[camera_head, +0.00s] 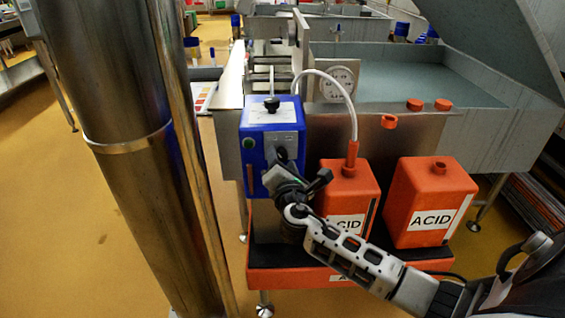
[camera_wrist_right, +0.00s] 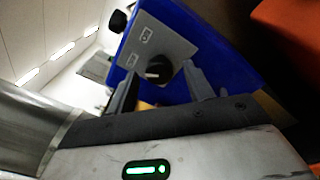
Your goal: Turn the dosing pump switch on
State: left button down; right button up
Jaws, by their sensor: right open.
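The blue dosing pump (camera_head: 240,150) stands at the centre in the head view, with a grey front panel and a black knob (camera_head: 271,104) on its top. In the right wrist view the pump (camera_wrist_right: 215,50) fills the upper middle. Its black switch (camera_wrist_right: 158,68) sits on the grey panel (camera_wrist_right: 150,42). My left gripper is not in view.
Two orange acid containers (camera_head: 349,186) (camera_head: 428,200) stand right of the pump on an orange and black base (camera_head: 300,276). A white hose (camera_head: 340,92) rises from the nearer container. Orange caps (camera_head: 389,121) lie on a ledge behind. A steel vat (camera_head: 485,125) stands behind.

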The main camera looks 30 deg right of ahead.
jog(key=shift+c, duration=0.3)
jog(key=c, duration=0.9)
